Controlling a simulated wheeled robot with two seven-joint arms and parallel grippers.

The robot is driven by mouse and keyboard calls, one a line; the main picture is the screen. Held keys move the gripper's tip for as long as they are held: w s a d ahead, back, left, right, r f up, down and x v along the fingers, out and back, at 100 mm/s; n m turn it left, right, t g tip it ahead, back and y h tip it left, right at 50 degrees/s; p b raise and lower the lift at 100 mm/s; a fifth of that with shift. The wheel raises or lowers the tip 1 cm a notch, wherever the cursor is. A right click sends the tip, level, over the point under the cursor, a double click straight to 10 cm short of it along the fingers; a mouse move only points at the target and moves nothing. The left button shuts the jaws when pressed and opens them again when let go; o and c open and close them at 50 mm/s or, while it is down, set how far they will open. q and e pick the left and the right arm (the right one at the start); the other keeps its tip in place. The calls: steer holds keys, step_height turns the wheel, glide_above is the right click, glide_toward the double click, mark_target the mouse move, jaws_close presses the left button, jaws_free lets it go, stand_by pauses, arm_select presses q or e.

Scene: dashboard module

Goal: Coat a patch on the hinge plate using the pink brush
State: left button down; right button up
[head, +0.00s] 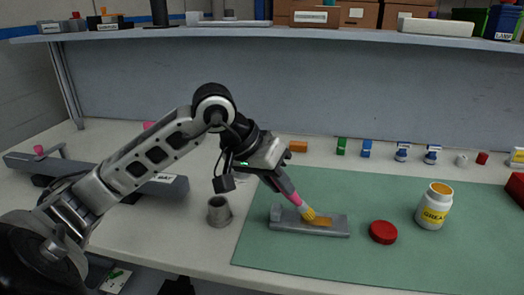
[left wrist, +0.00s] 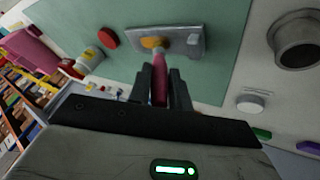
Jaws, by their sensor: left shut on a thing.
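My left gripper (head: 289,194) is shut on the pink handle of the brush (head: 297,201), which slants down to the right. The brush's yellow bristles (head: 308,214) are at the top of the grey hinge plate (head: 285,221) and appear to touch it. An orange-brown patch (head: 324,222) shows on the plate beside the bristles. In the left wrist view the pink handle (left wrist: 159,88) runs between the fingers, with the bristles (left wrist: 152,43) over the plate (left wrist: 180,36). The open grease jar (head: 433,209) stands upright to the right. My right gripper is not in view.
A red lid (head: 383,232) lies on the green mat (head: 390,270) between plate and jar. A grey cup (head: 219,211) stands left of the mat. Several small blocks and bottles line the back. A loaded shelf (head: 250,31) spans above. The front of the mat is clear.

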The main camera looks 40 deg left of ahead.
arm_select(q)
steer(key=r, duration=0.1)
steer(key=a+r, duration=0.1)
steer(key=shift+s+a+r+p, duration=0.15)
steer(key=shift+s+r+p, duration=0.2)
steer(key=shift+s, duration=0.05)
steer(key=shift+r, duration=0.35)
step_height(320, 180, up, 2)
steer(key=shift+r+p, duration=0.15)
steer(key=shift+p, duration=0.6)
step_height(320, 180, up, 2)
steer(key=shift+r+p, duration=0.1)
steer(key=shift+p, duration=0.45)
steer(key=shift+r, duration=0.1)
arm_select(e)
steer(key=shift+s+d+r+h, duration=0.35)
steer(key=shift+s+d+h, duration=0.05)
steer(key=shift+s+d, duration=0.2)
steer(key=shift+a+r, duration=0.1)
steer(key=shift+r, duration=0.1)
